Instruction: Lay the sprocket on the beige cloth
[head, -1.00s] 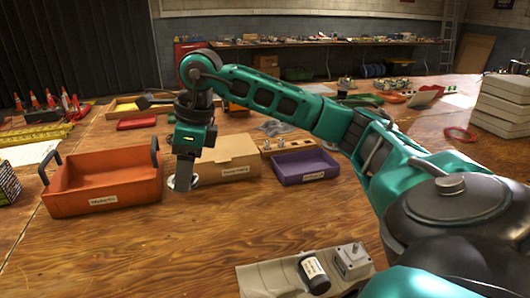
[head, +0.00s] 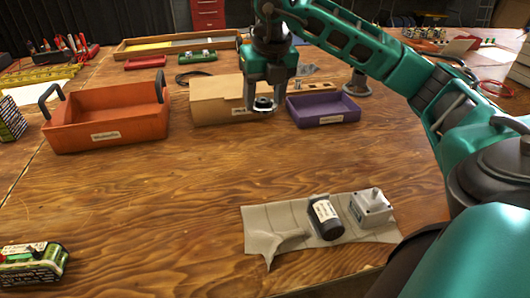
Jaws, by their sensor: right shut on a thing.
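My right gripper (head: 264,97) is shut on the sprocket (head: 263,105), a small dark metallic ring-like part. It holds the sprocket in the air, in front of the cardboard box as seen in the head view. The beige cloth (head: 285,222) lies on the table in the lower middle, nearer to me than the gripper, with a raised fold at its left front. A black bottle (head: 325,218) with a white label lies on the cloth, and a grey box-shaped part with a knob (head: 371,206) stands at its right. My left gripper is not in view.
An orange bin (head: 108,121) stands at the left, a cardboard box (head: 215,103) in the middle and a purple tray (head: 323,109) to its right. A green boxed item (head: 34,262) lies at the lower left. The wood between bins and cloth is clear.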

